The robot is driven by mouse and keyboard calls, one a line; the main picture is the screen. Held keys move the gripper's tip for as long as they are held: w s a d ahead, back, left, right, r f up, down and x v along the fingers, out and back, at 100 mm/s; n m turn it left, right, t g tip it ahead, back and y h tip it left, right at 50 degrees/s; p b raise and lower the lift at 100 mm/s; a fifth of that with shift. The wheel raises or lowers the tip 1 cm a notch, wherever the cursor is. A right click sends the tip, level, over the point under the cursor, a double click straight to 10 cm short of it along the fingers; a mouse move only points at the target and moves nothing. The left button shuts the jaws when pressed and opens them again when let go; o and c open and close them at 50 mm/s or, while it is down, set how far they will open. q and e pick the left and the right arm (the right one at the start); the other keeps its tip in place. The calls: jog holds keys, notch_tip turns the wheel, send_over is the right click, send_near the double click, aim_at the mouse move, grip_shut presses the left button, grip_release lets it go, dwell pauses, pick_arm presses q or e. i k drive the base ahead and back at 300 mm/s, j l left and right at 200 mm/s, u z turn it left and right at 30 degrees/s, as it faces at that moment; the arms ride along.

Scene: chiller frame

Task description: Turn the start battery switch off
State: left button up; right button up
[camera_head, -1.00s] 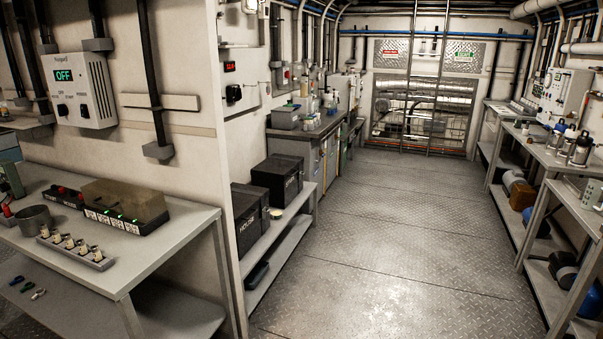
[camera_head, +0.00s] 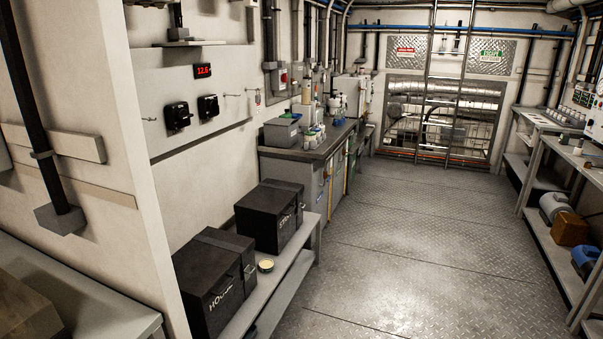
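Two black rotary switches, a left one (camera_head: 178,116) and a right one (camera_head: 208,106), sit side by side on a pale panel (camera_head: 160,88) on the left wall. A red digital display (camera_head: 202,71) above them reads about 12.6. No readable label shows which is the start battery switch, and I cannot tell their settings. Below, a black box (camera_head: 268,217) with partly readable lettering, apparently START, stands behind another black box (camera_head: 207,280) whose lettering begins HO. Neither of my grippers is in view.
The boxes stand on a low shelf (camera_head: 283,262) with a small round tin (camera_head: 265,265). A partition wall (camera_head: 105,120) juts out at left, beside a bench (camera_head: 90,295). The metal floor (camera_head: 400,240) is clear. Shelving (camera_head: 560,190) lines the right side.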

aim_at(214, 107)
jog(key=i, duration=1.75)
